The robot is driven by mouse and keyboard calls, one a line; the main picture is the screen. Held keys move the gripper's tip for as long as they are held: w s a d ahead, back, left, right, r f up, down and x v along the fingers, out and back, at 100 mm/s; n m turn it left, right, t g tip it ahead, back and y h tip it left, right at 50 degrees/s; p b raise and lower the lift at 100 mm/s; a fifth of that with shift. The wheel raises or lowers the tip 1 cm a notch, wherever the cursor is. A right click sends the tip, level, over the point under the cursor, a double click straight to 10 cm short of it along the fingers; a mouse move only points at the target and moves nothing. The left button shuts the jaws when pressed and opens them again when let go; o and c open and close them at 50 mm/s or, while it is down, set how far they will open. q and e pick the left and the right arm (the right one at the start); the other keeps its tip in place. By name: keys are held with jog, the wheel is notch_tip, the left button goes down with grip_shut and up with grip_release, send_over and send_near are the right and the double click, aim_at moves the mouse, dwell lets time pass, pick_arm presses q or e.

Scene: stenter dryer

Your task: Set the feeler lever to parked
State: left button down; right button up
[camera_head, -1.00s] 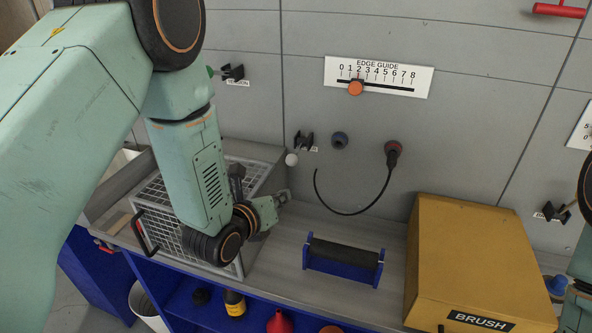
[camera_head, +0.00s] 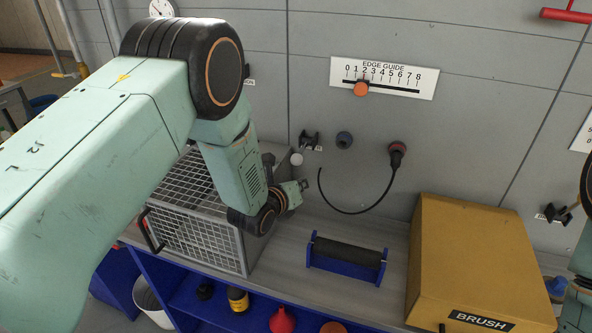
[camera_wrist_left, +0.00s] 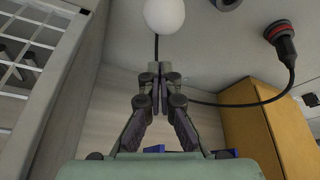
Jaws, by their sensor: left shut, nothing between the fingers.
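A small wall lever with a white ball knob (camera_head: 296,159) sticks out of the grey panel beside a dark bracket (camera_head: 310,140); its label is too small to read. In the left wrist view the white ball (camera_wrist_left: 164,15) is at the top, beyond the fingertips. My left gripper (camera_head: 304,185) is just below and right of the ball in the head view, apart from it. In the left wrist view its fingers (camera_wrist_left: 161,80) are together with nothing between them. My right gripper is out of view; only part of my right arm shows at the right edge.
A wire cage box (camera_head: 197,243) stands left under my left arm. A blue stand with a dark roller (camera_head: 346,257) and a yellow BRUSH box (camera_head: 470,265) sit on the bench. A black cable (camera_head: 352,212) hangs from a wall plug. An edge guide scale (camera_head: 384,78) is above.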

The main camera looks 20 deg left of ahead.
aim_at(301, 153)
pick_arm(q)
jog(key=r, duration=0.1)
jog(key=a+r+p, duration=0.1)
jog(key=r, duration=0.1)
jog(key=shift+w+r, duration=0.1)
jog(key=shift+r, duration=0.1)
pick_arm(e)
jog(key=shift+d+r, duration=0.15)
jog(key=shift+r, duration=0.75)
pick_arm(q)
jog(key=shift+w+a+f, duration=0.1)
jog(key=shift+a, duration=0.05)
jog(key=shift+r, duration=0.25)
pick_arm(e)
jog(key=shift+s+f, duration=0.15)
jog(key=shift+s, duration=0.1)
